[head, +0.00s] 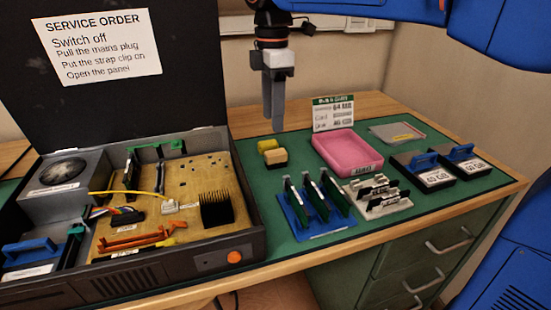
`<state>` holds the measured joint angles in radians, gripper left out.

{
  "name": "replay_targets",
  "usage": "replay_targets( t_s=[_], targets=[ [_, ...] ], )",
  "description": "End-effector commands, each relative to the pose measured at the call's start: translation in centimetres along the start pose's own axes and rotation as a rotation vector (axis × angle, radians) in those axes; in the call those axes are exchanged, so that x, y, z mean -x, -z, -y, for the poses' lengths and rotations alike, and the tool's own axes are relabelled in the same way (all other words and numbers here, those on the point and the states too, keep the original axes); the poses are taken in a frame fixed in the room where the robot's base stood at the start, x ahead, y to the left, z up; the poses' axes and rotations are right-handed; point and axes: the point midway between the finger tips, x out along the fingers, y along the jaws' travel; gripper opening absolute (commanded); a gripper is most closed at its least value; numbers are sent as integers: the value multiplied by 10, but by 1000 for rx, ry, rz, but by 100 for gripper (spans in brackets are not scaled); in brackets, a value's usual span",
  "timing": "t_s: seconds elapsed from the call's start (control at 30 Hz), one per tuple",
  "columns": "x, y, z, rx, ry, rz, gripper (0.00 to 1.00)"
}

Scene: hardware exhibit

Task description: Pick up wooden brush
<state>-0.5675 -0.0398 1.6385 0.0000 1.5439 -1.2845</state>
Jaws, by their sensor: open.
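My gripper (274,122) hangs pointing down above the back part of the green mat, with its fingers open and nothing between them. Below its fingertips on the mat lies a small tan block with a dark lower edge (276,157), which may be the wooden brush. A yellow piece (267,145) sits right behind it; I cannot tell whether the two are joined. The fingertips are apart from both. No bristles or handle can be made out at this size.
An open computer case (250,250) with a raised black panel (130,115) stands left. A pink tray (347,148), a small sign (333,113), a blue rack of green cards (318,205), a grey card holder (377,200) and two blue-handled drives (425,171) stand right. Green mat shows between.

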Motion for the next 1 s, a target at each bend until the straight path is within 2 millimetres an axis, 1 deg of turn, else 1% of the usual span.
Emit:
replay_targets(
  t_s=[0.03, 0.1, 0.3, 0.4, 0.57, 0.67, 0.83, 1.0],
  targets=[
    [-10, 0, 1, 0, 2, 1, 47],
    [-22, 0, 1, -1, 1, 0, 47],
    [-52, 0, 0, -1, 0, 0, 47],
    [-60, 0, 0, -1, 0, 0, 47],
    [-68, -1, 1, -1, 0, 0, 47],
    [-78, -3, 3, -2, 1, 0, 47],
    [-102, -6, 5, -1, 1, 0, 47],
    [-115, -6, 5, -1, 0, 0, 47]
  ],
)
